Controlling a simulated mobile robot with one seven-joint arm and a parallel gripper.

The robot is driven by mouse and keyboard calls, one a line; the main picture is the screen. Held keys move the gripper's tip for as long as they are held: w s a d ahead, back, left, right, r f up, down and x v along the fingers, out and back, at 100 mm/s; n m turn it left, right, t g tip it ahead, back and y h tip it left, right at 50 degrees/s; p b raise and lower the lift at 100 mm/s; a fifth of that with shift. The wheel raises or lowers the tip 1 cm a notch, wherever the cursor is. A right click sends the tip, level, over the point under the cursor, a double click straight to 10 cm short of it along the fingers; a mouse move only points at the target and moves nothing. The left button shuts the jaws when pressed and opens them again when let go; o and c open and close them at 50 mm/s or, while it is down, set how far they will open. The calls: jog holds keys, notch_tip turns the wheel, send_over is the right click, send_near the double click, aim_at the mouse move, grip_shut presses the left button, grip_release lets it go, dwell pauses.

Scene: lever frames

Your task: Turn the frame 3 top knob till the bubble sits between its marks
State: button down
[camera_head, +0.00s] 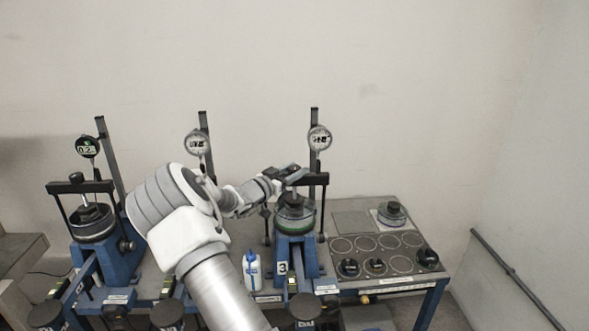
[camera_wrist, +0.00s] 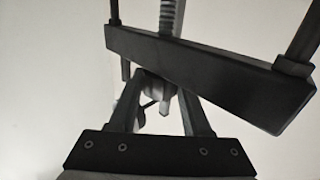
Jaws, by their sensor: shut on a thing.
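Frame 3 (camera_head: 296,245) is the blue frame with a "3" plate, right of centre in the head view. Its dark crossbar (camera_head: 315,179) spans above a round cell, and it crosses the wrist view (camera_wrist: 215,75). My gripper (camera_head: 293,175) is at the top of frame 3, by the crossbar. In the wrist view my fingers (camera_wrist: 160,88) slant inward and are shut on a small grey piece, apparently the top knob (camera_wrist: 157,84), partly hidden by the crossbar and fingers. I cannot make out the bubble or its marks in either view.
A dial gauge (camera_head: 319,138) stands on a post just above my gripper. Two similar frames are to the left, one largely behind my arm. A white-blue bottle (camera_head: 252,270) stands left of frame 3. A grey panel (camera_head: 350,222) with round outlines and dark knobs lies right.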

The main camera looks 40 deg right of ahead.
jog(key=shift+r, duration=0.1)
jog(key=shift+c, duration=1.8)
grip_release()
jog(key=shift+a, duration=0.1)
jog(key=b+v, duration=0.3)
jog(key=v, duration=1.4)
jog(key=shift+a, duration=0.15)
jog(key=shift+w, duration=0.1)
